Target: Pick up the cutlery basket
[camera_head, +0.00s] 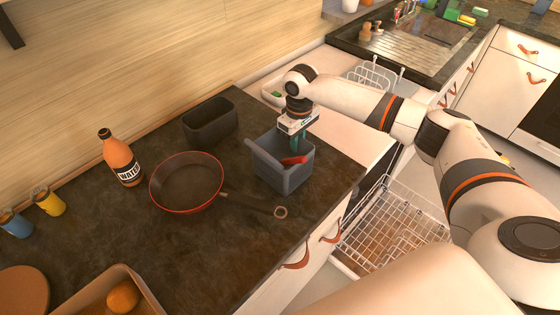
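A blue-grey open box, which looks like the cutlery basket (283,177), stands upright on the dark countertop near its right edge. A red object (294,160) lies inside it. My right gripper (298,146) points down at the basket's far right side, with its teal fingers at or just inside the rim. The fingertips are partly hidden, and I cannot tell whether they touch the wall or grip it. My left gripper is not in view.
A red-rimmed pan (187,183) sits left of the basket, its handle reaching in front of it. A dark bin (210,121) and a water bottle (120,158) stand behind. An open dishwasher rack (395,225) is below right.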

